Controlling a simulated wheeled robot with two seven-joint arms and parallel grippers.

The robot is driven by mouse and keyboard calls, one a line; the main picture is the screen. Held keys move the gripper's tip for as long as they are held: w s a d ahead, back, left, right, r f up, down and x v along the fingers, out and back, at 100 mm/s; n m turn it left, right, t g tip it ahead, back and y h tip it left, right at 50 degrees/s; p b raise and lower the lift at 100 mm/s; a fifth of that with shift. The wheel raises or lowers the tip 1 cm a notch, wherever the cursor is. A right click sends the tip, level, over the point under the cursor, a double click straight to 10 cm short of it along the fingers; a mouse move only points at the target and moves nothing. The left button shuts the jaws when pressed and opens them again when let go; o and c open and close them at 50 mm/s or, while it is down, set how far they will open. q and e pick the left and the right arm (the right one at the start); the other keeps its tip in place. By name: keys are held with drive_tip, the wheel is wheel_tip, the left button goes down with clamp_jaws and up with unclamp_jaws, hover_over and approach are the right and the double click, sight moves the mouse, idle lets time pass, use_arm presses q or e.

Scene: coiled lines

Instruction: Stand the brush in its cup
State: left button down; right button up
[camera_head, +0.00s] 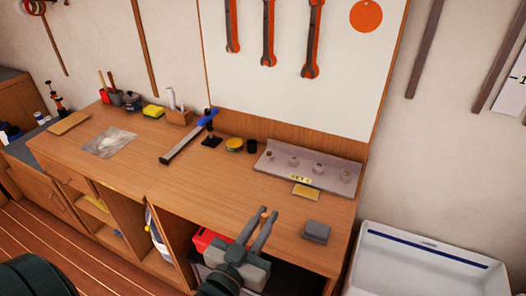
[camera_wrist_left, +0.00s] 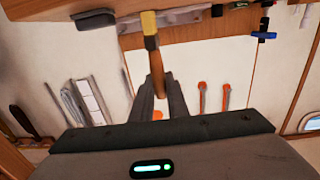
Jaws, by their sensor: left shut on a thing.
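My left gripper (camera_head: 269,212) is in front of the bench, its fingers pointing up towards the bench's right part. In the left wrist view, which looks upside down, the fingers (camera_wrist_left: 161,95) are shut on the brush (camera_wrist_left: 155,64). Its brown handle sits between them, and its yellowish head extends beyond. I cannot make the brush out in the head view. A small dark cup-like container (camera_head: 251,146) stands at the back of the bench; I cannot tell whether it is the brush's cup. My right gripper is not in view.
A metal rack (camera_head: 350,187) with several small round items stands at the back right. A tan pad (camera_head: 305,191) and a grey box (camera_head: 316,232) lie before it. A long bar tool (camera_head: 187,140) lies mid-bench. Bare wood (camera_head: 215,183) is clear between. A white sink (camera_head: 430,275) is at right.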

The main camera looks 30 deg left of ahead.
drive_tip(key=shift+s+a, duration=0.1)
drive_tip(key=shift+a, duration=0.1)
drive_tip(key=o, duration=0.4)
use_arm(q)
drive_tip(key=shift+w+a+r+p, duration=0.15)
drive_tip(key=shift+w+r+p, duration=0.05)
drive_tip(key=shift+w+p, duration=0.2)
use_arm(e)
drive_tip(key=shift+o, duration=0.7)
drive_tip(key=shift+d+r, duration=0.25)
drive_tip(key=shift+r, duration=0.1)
use_arm(q)
drive_tip(key=w+a+r+n+y+p, duration=0.1)
drive_tip(key=w+a+r+p, duration=0.3)
drive_tip(key=w, duration=0.5)
drive_tip(key=w+a+r+n+y+p, duration=0.1)
drive_tip(key=w+a+r+y+p, duration=0.1)
drive_tip(key=w, duration=0.6)
drive_tip(key=w+a+r+n+y+p, duration=0.1)
drive_tip(key=w+a+r+p, duration=0.4)
drive_tip(key=w, duration=0.4)
drive_tip(key=shift+w+a+r+y+p, duration=0.3)
drive_tip(key=shift+w+r+y+p, duration=0.1)
drive_tip(key=shift+r+p, duration=0.25)
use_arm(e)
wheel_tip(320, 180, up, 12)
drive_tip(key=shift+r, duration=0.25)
use_arm(q)
drive_tip(key=shift+f, duration=0.1)
